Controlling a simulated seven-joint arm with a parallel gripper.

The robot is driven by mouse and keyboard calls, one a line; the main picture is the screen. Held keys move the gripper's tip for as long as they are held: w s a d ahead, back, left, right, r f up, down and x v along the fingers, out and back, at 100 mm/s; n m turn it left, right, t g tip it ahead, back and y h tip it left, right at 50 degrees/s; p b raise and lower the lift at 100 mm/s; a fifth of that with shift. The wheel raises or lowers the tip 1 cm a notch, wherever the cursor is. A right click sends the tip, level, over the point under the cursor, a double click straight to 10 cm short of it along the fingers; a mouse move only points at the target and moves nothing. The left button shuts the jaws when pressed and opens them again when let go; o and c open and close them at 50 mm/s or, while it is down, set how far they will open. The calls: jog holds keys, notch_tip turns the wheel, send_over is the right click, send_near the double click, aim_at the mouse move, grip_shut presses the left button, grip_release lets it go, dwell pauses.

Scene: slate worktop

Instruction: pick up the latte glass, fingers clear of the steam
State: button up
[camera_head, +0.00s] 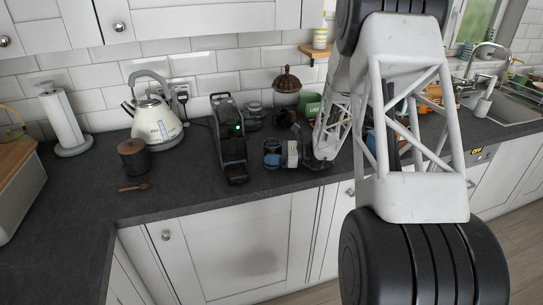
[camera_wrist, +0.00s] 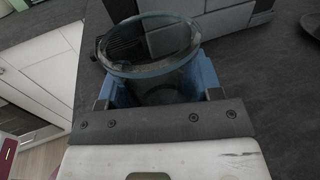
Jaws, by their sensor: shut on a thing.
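The latte glass (camera_wrist: 150,68) is a clear, round glass, seen from above its open rim in the wrist view. My gripper (camera_wrist: 160,88) is shut on it, with a blue finger pad on either side below the rim. The glass looks upright or slightly tilted, and its lower part is hidden by my gripper. In the head view my gripper (camera_head: 272,156) is low over the worktop, just right of the black coffee machine (camera_head: 230,140), which shows a green light. I see no steam. I cannot tell whether the glass touches the worktop.
A green mug (camera_head: 311,105) and a brown domed item (camera_head: 287,82) stand behind my gripper. The dark worktop (camera_head: 85,195) is clear at the front left.

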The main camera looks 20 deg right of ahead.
jog(key=shift+r, duration=0.1)
notch_tip(320, 180, up, 10)
dwell(0.6)
